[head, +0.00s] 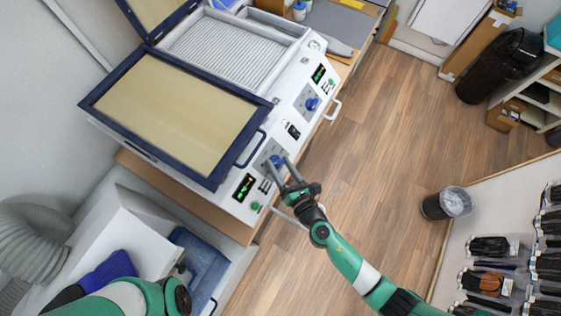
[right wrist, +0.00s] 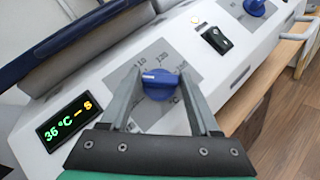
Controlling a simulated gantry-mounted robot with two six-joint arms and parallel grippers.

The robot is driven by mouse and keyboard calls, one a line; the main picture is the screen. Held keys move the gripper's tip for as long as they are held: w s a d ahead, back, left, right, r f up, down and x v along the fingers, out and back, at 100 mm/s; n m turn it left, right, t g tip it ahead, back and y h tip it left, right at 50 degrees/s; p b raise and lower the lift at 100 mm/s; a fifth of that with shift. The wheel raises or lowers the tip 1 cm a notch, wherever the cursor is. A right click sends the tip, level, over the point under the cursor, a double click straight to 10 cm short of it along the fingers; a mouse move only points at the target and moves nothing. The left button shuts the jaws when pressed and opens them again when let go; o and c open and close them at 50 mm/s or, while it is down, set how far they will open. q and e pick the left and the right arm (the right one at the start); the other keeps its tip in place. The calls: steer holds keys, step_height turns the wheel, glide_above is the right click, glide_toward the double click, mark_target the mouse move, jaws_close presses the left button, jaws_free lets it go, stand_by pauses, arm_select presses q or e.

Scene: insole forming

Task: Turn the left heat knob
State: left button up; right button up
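The left heat knob (head: 277,160) is blue and sits on a grey dial plate on the front panel of the white press. In the right wrist view the blue knob (right wrist: 160,84) lies between my two fingertips, with its numbered dial behind it. My right gripper (head: 281,162) is open, with one finger on each side of the knob; I cannot tell whether either finger touches it. The right gripper's fingers (right wrist: 160,88) hold nothing firmly that I can see. My left arm shows at the bottom left of the head view, but its gripper is not in view.
A green-lit display (right wrist: 67,119) beside the knob reads about 36 °C. A second blue knob (head: 312,104) is farther along the panel. The tan platen (head: 170,115) has a dark frame and handle. A white front handle (head: 334,109) juts out.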

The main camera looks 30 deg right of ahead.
steer(key=o, duration=0.3)
steer(key=s, duration=0.3)
steer(key=s+r, duration=0.1)
steer(key=s, duration=0.7)
steer(key=shift+s+d+r, duration=0.2)
steer(key=shift+s+r, duration=0.05)
steer(key=shift+r, duration=0.05)
